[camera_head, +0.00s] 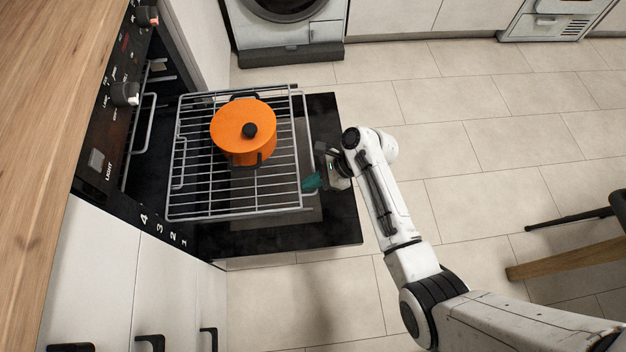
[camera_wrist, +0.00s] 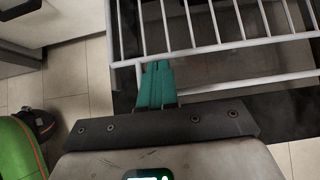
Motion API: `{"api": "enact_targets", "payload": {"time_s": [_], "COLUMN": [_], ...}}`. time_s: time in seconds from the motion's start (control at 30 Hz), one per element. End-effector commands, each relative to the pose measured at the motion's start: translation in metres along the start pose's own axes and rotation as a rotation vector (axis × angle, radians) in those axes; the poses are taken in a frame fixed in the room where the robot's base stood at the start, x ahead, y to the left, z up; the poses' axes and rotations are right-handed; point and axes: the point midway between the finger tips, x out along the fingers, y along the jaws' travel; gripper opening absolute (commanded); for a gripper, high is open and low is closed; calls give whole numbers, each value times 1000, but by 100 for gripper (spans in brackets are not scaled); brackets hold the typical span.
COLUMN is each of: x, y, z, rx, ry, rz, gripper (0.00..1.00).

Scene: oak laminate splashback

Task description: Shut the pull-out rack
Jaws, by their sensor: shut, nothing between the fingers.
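The pull-out rack (camera_head: 190,208) is a wire oven rack, drawn out from the oven on the left over the lowered black oven door (camera_head: 335,225). An orange lidded pot (camera_head: 235,115) with dark handles stands on it. My gripper (camera_head: 312,182) is at the rack's outer right edge, its teal fingers shut and empty. In the wrist view the fingers (camera_wrist: 157,85) are together at the rack's front bar (camera_wrist: 215,48). They look close to or touching the bar; I cannot tell which.
The oven's control panel (camera_head: 115,95) and a wooden worktop (camera_head: 40,130) are at the left. White cabinets (camera_head: 100,270) with black handles are below. A washing machine (camera_head: 290,30) stands at the back. A chair (camera_head: 575,255) is at the right. Tiled floor between is clear.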

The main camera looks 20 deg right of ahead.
Motion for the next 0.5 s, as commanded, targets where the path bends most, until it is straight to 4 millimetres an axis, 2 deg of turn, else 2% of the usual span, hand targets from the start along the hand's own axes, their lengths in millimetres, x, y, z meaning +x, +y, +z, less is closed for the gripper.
{"api": "enact_targets", "payload": {"time_s": [0.27, 0.5], "x": [11, 46], "y": [0, 1], "z": [15, 52], "rx": [-3, -6], "ry": [-1, -1], "rz": [3, 6], "gripper": [0, 0]}}
